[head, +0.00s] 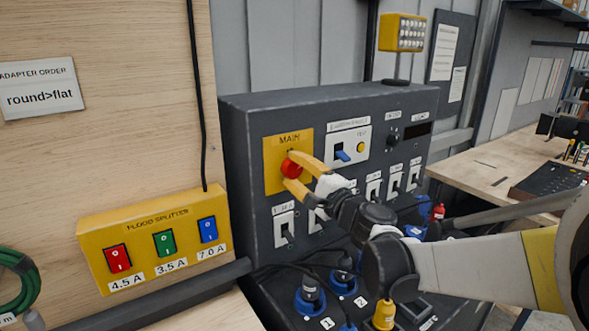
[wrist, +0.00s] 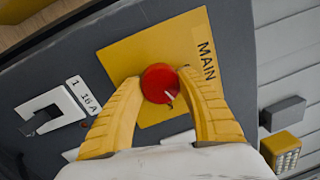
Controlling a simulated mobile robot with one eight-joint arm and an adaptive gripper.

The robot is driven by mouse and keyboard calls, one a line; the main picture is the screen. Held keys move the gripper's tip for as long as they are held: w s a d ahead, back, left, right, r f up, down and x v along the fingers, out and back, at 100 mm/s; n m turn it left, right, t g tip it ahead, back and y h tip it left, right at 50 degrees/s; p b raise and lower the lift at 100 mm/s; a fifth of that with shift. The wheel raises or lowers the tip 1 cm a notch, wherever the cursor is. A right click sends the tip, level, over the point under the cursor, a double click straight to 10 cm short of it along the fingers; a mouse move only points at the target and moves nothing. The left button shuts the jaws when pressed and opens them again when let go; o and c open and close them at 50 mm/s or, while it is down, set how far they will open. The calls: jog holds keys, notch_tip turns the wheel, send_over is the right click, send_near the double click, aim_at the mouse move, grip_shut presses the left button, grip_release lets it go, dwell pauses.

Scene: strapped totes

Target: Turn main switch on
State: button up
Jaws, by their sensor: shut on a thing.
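The main switch is a red round knob (head: 291,168) on a yellow plate (head: 273,177) marked MAIN, on the front of a dark grey power box (head: 250,217). My gripper (head: 297,172) reaches in from the right with its yellow fingers closed on either side of the knob. In the wrist view the red knob (wrist: 158,83) sits between the two fingertips, with a small white mark at its lower right edge. The yellow plate (wrist: 124,58) appears rotated there, with the word MAIN at its right.
Several breakers (head: 284,226) line the box below the switch, and a blue toggle (head: 343,156) sits to its right. A yellow flood splitter (head: 150,238) is at the left. Blue sockets with plugs (head: 308,302) lie under my arm. A workbench (head: 500,160) stands at the right.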

jog(key=shift+m, duration=2.5)
jog(key=o, duration=1.2)
jog(key=shift+a, duration=0.15)
jog(key=v, duration=1.2)
jog(key=shift+s+a, duration=0.15)
